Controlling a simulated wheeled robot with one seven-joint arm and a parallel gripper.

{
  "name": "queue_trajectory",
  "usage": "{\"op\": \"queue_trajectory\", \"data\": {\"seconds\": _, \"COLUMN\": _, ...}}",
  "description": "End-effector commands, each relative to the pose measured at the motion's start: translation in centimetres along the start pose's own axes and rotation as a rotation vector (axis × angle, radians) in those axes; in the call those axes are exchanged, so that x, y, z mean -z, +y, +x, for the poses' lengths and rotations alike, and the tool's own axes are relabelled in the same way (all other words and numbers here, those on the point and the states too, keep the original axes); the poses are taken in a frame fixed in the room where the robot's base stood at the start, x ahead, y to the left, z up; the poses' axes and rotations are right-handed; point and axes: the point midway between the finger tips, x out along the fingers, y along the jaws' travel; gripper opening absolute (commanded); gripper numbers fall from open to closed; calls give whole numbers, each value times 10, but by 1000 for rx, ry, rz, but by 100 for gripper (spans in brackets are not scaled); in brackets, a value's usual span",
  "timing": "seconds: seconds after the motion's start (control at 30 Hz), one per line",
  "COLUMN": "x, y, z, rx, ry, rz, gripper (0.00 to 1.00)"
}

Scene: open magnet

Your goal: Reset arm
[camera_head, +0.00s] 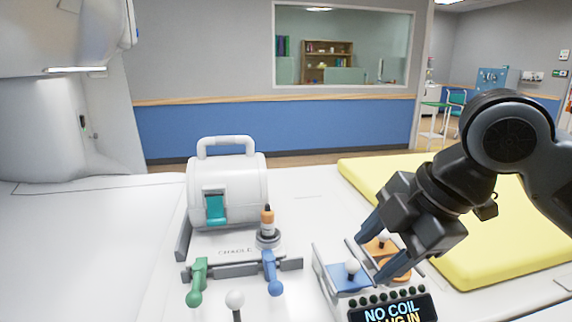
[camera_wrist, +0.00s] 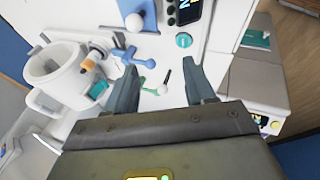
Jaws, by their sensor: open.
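My gripper (camera_head: 378,250) is open at the right of the head view, with its two dark blue fingers over the panel that has a blue plate and an orange plate. The orange plate (camera_head: 395,268) is partly hidden behind the fingers. I cannot tell from these views whether a finger touches the panel.
Green (camera_head: 197,283) and blue (camera_head: 271,272) levers stick out in front. A display (camera_head: 395,309) reads "NO COIL". A yellow mat (camera_head: 480,260) lies right.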

Motion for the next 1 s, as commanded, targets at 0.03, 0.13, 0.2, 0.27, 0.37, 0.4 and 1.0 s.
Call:
{"op": "queue_trajectory", "data": {"seconds": 0.03, "x": 11, "y": 2, "z": 5, "rx": -25, "ry": 42, "rz": 17, "gripper": 54}}
{"op": "queue_trajectory", "data": {"seconds": 0.13, "x": 33, "y": 11, "z": 12, "rx": -95, "ry": 136, "rz": 65, "gripper": 54}}
{"op": "queue_trajectory", "data": {"seconds": 0.2, "x": 52, "y": 17, "z": 17, "rx": -153, "ry": 217, "rz": 113, "gripper": 54}}
{"op": "queue_trajectory", "data": {"seconds": 0.27, "x": 68, "y": 23, "z": 20, "rx": -208, "ry": 295, "rz": 164, "gripper": 54}}
{"op": "queue_trajectory", "data": {"seconds": 0.37, "x": 90, "y": 32, "z": 22, "rx": -296, "ry": 418, "rz": 262, "gripper": 54}}
{"op": "queue_trajectory", "data": {"seconds": 0.4, "x": 97, "y": 35, "z": 22, "rx": -330, "ry": 464, "rz": 304, "gripper": 54}}
{"op": "queue_trajectory", "data": {"seconds": 1.0, "x": 102, "y": 3, "z": 45, "rx": -711, "ry": 900, "rz": 1037, "gripper": 54}}
